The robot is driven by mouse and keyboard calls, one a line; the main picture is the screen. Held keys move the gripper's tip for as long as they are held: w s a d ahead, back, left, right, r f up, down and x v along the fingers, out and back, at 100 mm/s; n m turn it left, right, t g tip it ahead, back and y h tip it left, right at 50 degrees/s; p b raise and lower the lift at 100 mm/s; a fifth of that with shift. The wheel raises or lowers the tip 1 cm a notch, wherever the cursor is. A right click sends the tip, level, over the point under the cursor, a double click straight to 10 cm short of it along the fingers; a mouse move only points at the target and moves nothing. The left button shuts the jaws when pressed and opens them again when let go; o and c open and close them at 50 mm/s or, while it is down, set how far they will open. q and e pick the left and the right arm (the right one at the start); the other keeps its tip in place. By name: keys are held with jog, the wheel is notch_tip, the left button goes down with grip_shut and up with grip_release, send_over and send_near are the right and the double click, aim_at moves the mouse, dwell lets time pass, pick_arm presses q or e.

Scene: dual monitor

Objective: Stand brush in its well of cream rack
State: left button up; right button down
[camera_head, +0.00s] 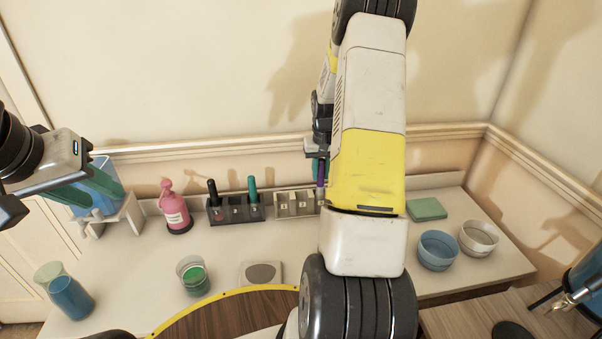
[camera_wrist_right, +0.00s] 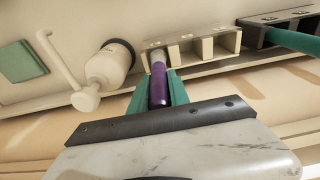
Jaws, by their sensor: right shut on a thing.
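The cream rack (camera_head: 285,205) stands on the back part of the desk, with a row of wells. A purple-handled brush (camera_head: 321,173) is upright by its right end, partly hidden by my right arm. In the right wrist view my right gripper (camera_wrist_right: 159,100) is shut on the brush (camera_wrist_right: 160,88), between two teal fingers. The brush's pale end is at the end well of the cream rack (camera_wrist_right: 222,46); I cannot tell how deep it sits. My left gripper (camera_head: 72,193) is at the far left, before a blue container, and its jaw opening is unclear.
A dark rack (camera_head: 235,213) holding a black and a teal item stands left of the cream one. A pink bottle (camera_head: 174,208) is further left. A cream pump bottle (camera_wrist_right: 108,66) stands close to the brush. A green block (camera_head: 427,209) and bowls (camera_head: 438,250) are at right.

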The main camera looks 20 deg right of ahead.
aim_at(320, 182)
jog(key=shift+f, duration=2)
jog(key=shift+f, duration=0.1)
jog(key=c, duration=1.2)
grip_release()
jog(key=shift+c, duration=0.2)
